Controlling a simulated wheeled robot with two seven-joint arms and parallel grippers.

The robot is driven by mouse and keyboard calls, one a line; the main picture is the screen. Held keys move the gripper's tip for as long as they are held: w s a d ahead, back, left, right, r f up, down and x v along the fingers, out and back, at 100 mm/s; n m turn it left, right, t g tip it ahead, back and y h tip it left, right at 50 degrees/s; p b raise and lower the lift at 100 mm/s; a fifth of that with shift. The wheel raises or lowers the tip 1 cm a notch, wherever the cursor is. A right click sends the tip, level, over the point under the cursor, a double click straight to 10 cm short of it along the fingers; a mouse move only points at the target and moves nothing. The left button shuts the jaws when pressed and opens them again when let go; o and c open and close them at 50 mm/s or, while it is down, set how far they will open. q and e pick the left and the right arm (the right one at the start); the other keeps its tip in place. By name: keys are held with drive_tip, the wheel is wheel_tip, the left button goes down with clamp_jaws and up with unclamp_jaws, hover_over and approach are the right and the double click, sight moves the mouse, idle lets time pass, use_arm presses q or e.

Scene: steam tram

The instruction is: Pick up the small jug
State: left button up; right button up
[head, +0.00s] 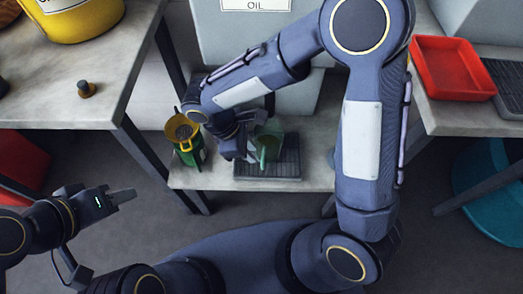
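A small green jug (268,146) stands at the dark slatted grid on the low grey table, in the middle of the head view. My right gripper (248,148) is right beside it on its left, reached over from above. The gripper's fingers are dark and partly hidden by my own wrist, so I cannot tell whether they touch the jug or how far apart they are. My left gripper (124,196) is over the floor at the lower left, away from the jug, with nothing seen in it. Its finger gap does not show clearly.
A green can with a yellow top (184,140) stands left of the slatted grid (268,171). A grey box marked OIL (230,40) is behind. A yellow container (75,20) is on the left bench; a red tray (452,68) is on the right one. Bench legs flank the low table.

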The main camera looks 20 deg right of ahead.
sight(267, 149)
drive_tip(key=b+x, duration=0.2)
drive_tip(key=x, duration=0.5)
drive_tip(key=shift+d+f, duration=0.15)
drive_tip(key=shift+f, duration=0.05)
drive_tip(key=shift+r, duration=0.1)
clamp_jaws()
